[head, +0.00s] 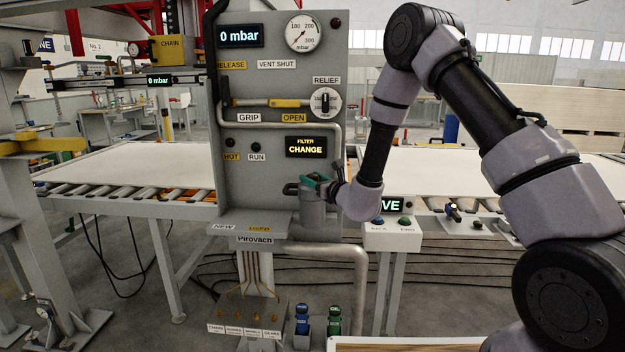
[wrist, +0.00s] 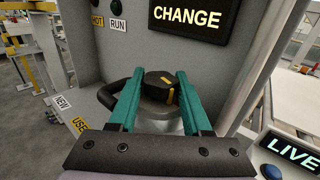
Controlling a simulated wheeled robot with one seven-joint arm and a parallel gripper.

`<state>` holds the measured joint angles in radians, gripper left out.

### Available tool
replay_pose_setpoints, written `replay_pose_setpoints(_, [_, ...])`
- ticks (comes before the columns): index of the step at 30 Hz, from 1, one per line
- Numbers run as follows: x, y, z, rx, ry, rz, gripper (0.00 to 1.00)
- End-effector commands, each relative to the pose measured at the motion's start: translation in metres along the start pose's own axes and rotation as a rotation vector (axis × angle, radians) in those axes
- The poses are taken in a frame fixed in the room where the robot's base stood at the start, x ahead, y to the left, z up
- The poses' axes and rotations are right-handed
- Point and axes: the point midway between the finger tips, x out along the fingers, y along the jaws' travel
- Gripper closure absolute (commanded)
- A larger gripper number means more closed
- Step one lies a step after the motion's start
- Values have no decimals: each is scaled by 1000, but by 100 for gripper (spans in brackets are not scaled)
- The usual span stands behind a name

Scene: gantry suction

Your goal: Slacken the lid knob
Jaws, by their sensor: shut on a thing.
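The lid knob (wrist: 160,82) is a dark round knob with yellow marks, seen in the wrist view between the two green fingers of my gripper (wrist: 152,85). It sits on top of a grey filter housing, which stands in front of the grey panel in the head view (head: 313,218). In the head view my gripper (head: 316,182) is at the top of this housing and mostly hides the knob. The fingers are shut on the knob. A dark curved handle or hose (wrist: 118,92) is at the left of the housing.
A display reading FILTER CHANGE (head: 306,146) is on the panel just above my gripper. A shelf labelled NEW and USED (head: 240,227) is at the left. A LIVE box with buttons (head: 392,232) stands at the right. A pipe (head: 340,250) runs below.

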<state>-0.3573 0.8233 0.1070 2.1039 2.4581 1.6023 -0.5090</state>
Motion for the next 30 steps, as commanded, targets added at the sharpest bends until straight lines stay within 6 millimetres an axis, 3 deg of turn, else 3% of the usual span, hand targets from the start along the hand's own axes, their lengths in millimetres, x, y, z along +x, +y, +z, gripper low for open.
replay_pose_setpoints(8, [0, -2, 0, 0, 0, 85, 100])
replay_pose_setpoints(30, [0, -1, 0, 0, 0, 547, 100])
